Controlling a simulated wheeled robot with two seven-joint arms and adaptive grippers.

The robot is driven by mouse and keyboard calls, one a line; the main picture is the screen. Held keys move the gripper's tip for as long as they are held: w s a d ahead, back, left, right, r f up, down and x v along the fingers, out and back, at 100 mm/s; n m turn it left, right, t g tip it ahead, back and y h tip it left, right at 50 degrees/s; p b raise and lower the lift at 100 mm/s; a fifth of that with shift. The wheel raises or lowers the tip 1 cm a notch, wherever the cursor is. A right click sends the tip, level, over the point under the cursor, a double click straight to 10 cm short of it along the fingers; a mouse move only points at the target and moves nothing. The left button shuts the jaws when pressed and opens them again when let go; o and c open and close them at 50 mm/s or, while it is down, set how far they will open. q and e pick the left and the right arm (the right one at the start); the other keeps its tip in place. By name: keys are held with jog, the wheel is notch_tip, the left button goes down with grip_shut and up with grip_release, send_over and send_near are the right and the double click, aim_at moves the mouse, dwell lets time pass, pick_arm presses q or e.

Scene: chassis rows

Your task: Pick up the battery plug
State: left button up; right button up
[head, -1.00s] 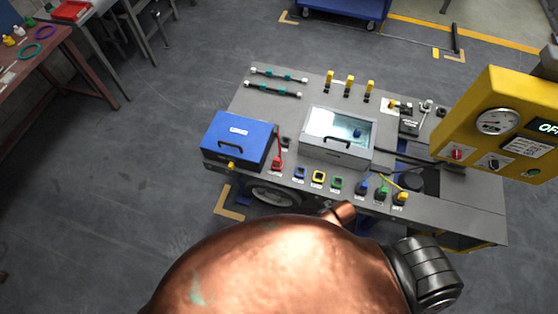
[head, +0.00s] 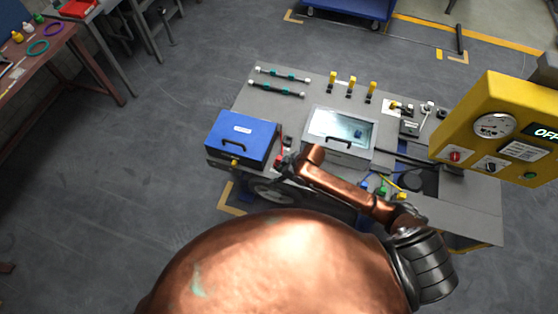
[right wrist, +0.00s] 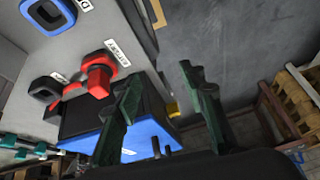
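The battery plug is a red plug (right wrist: 99,78) seated at a labelled spot on the grey bench top. In the right wrist view it sits left of my fingers, close to the left finger and not between them. In the head view the red plug (head: 279,160) shows only partly, beside the blue box, with my gripper covering some of it. My right gripper (right wrist: 160,76) is open and empty, with dark green fingers wide apart. In the head view the right gripper (head: 288,165) is at the bench's front edge, by the plug. My left gripper is not in view.
The blue box (head: 242,137) stands left of the plug, and a grey box with a glass lid (head: 338,135) stands to its right. A blue-rimmed socket (right wrist: 52,14) lies near the plug. A yellow control panel (head: 495,125) overhangs the right side. Floor left of the bench is clear.

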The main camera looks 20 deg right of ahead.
jog(key=r+n, duration=0.1)
jog(key=r, duration=0.1)
send_over(280, 158)
jog(key=s+d, duration=0.1)
jog(key=d, duration=0.1)
jog(key=shift+g+h, duration=0.3)
jog(key=shift+h, duration=0.2)
jog(key=x, duration=0.7)
jog(key=shift+f, duration=0.4)
jog(key=shift+c, duration=0.5)
jog(key=shift+s, duration=0.1)
grip_shut()
